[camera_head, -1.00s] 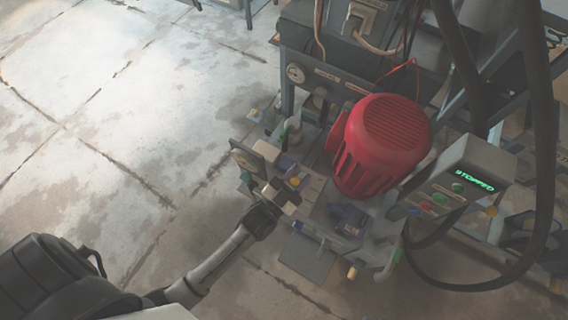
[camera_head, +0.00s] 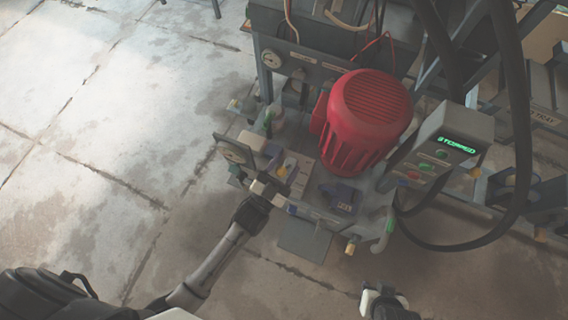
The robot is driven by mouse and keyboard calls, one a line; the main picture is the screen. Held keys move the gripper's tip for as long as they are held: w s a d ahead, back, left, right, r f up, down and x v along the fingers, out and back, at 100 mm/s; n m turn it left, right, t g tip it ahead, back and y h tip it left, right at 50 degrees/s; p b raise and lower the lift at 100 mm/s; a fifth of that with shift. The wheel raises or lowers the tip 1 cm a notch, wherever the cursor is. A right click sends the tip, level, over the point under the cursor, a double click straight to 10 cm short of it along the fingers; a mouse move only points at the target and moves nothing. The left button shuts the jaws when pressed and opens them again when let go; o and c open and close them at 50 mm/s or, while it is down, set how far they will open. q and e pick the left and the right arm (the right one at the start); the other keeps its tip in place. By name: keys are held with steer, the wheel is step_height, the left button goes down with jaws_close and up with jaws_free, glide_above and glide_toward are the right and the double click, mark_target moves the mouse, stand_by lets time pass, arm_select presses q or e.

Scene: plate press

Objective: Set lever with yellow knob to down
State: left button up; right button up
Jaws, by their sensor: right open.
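A small yellow knob (camera_head: 282,170) shows on the machine to the left of the red motor. My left gripper (camera_head: 270,187) is just below and left of this knob, very close to it; I cannot tell whether it touches, or whether its jaws are open or shut. The lever's shaft is not clear to make out here. A second, duller yellow knob (camera_head: 350,246) is at the machine's lower front edge, clear of both grippers. My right gripper (camera_head: 383,297) is open at the bottom edge, away from the machine, and partly cut off.
The red motor (camera_head: 365,118) stands behind the knobs. A control box (camera_head: 445,145) at the right has buttons and a green display reading STOPPED. Thick black hoses loop at the right. Open floor lies at the left.

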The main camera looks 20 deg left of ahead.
arm_select(q)
steer(key=shift+o, duration=0.4)
steer(key=shift+w, duration=0.1)
steer(key=p+v, duration=0.3)
steer(key=v, duration=1.1)
stand_by(0.8)
stand_by(0.7)
stand_by(0.8)
